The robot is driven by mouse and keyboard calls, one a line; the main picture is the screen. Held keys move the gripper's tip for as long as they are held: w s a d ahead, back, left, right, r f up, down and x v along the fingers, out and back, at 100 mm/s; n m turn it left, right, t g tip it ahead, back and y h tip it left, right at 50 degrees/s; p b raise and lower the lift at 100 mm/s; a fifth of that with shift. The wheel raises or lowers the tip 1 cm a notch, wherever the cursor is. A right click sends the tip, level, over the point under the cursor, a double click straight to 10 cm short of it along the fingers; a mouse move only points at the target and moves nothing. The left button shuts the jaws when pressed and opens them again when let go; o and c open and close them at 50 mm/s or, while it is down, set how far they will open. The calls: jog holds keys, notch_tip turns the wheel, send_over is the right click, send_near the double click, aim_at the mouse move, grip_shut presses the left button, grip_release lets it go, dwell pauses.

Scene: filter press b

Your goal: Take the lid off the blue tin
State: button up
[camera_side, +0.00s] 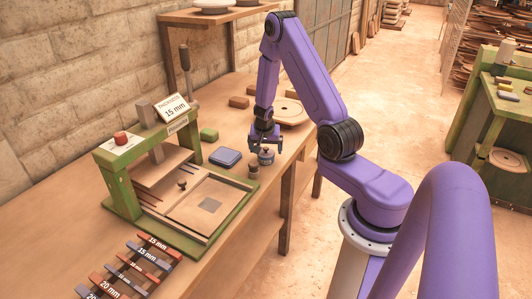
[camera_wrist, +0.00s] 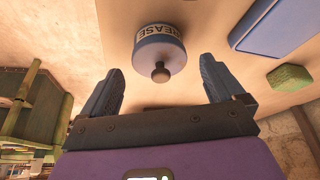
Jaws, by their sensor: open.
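The blue tin (camera_side: 266,158) stands on the bench near its front edge. In the wrist view the tin (camera_wrist: 157,36) shows a pale label reading "GREASE". Its blue lid (camera_wrist: 157,57) is on it, with a small brown knob (camera_wrist: 160,73) at the centre. My gripper (camera_side: 265,144) is above the tin, pointing down. In the wrist view the two fingers of my gripper (camera_wrist: 160,72) are spread apart, with the knob showing between them. Nothing is held. I cannot tell how far the fingertips are above the knob.
A flat blue case (camera_side: 225,157) lies left of the tin, with a green block (camera_side: 209,134) behind it. A round wooden disc (camera_side: 290,111) lies behind. The green press (camera_side: 120,180) stands at left.

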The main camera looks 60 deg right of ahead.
grip_shut()
dwell(0.3)
dwell(0.4)
